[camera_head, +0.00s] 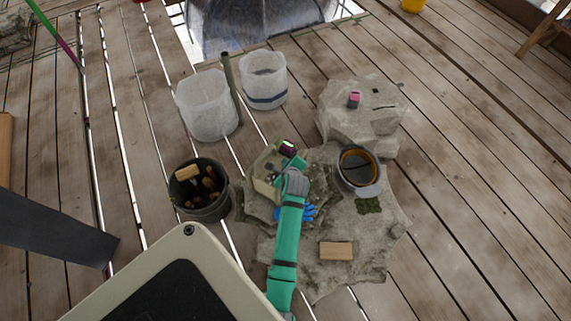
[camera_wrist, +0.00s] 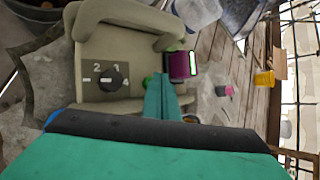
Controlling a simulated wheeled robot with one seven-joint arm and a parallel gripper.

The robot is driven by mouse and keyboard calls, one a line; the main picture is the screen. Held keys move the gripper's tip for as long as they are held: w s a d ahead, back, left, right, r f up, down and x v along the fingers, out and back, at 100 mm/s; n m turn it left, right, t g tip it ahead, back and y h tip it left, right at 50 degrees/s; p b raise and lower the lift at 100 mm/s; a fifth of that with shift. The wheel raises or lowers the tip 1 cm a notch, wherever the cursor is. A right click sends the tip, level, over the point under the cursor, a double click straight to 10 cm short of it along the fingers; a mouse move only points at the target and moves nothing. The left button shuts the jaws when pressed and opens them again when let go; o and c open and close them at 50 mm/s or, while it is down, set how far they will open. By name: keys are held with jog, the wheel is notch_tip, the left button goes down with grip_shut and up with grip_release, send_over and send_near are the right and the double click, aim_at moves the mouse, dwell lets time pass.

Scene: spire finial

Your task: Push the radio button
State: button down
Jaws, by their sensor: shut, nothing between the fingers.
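A beige boxy device (camera_head: 265,172) with a carry handle sits on the stone slab. The wrist view shows its body (camera_wrist: 108,60) with a black dial marked with numerals. A small dark magenta box (camera_head: 288,148) stands beside it, and its face with a bright green strip shows in the wrist view (camera_wrist: 180,66). I cannot tell for sure which of these is the radio, and no push button is clearly seen. My gripper (camera_head: 298,164) is shut and empty, close to both. Its fingertips (camera_wrist: 162,82) overlap the magenta box's lower edge in view; contact cannot be told.
A dark bucket (camera_head: 202,212) of wooden-handled items stands left of the slab. A grey bucket (camera_head: 345,178) and a wooden block (camera_head: 336,251) rest on the slab. A small pink object (camera_head: 354,99) sits on the rock behind. Two whitish buckets stand farther back. Planks at right are clear.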

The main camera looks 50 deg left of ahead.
jog(key=shift+f, duration=0.45)
dwell(0.5)
jog(key=shift+r, duration=0.15)
jog(key=shift+d+r, duration=0.1)
jog(key=shift+r, duration=3.15)
